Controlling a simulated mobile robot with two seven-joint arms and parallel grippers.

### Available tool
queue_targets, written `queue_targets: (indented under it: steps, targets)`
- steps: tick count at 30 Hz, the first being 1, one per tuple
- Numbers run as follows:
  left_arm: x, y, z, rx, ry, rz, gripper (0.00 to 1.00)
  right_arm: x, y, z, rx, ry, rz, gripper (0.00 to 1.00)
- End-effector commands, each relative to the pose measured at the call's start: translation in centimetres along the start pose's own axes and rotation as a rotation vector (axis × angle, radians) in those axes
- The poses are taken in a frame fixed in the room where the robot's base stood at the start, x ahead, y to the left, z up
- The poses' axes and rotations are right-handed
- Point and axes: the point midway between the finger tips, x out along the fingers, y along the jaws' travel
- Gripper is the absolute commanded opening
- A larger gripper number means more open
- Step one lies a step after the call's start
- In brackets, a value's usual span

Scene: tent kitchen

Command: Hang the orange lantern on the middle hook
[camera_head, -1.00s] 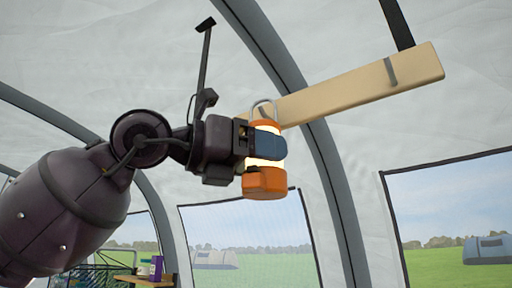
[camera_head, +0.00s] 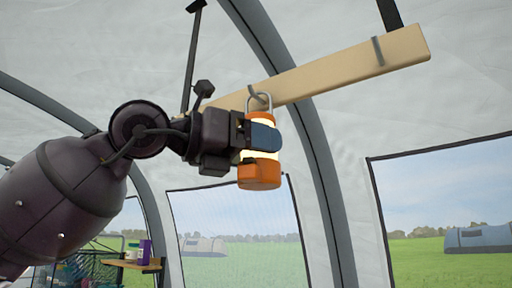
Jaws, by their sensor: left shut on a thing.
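A grey hook, the middle one (camera_head: 254,93), shows on the wooden beam (camera_head: 325,79). The lantern's handle overlaps this hook in the picture; I cannot tell whether the hook passes through the loop. Another grey hook (camera_head: 378,50) is near the beam's right end. The beam's left part is hidden behind my left arm. My right gripper is not in view.
Dark straps (camera_head: 190,60) hold the beam up at both ends. A grey tent pole (camera_head: 315,150) curves down behind the beam. A small wooden shelf (camera_head: 135,265) with a purple item (camera_head: 145,251) stands low at the left. Free air lies to the lantern's right.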

Motion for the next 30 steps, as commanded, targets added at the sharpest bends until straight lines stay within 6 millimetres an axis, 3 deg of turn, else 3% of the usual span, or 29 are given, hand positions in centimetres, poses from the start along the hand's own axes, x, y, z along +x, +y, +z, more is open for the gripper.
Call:
queue_targets:
  steps: [11, 12, 17, 26, 30]
  targets:
    - [-0.1, 0.0, 0.1, 0.001, -0.002, 0.0, 0.19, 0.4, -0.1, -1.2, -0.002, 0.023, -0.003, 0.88]
    - [-0.1, 0.0, 0.1, 0.001, -0.002, 0.0, 0.61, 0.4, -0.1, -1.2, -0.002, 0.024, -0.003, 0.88]
    - [0.0, 0.0, 0.1, 0.0, -0.002, 0.0, 0.86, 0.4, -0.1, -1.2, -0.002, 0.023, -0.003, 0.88]
    - [-0.1, 0.0, -0.1, -0.001, 0.001, 0.0, 0.88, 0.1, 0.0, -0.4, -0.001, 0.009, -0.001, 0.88]
    - [-1.0, 0.1, -0.1, -0.002, 0.0, 0.001, 0.88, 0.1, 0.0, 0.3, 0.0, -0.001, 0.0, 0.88]
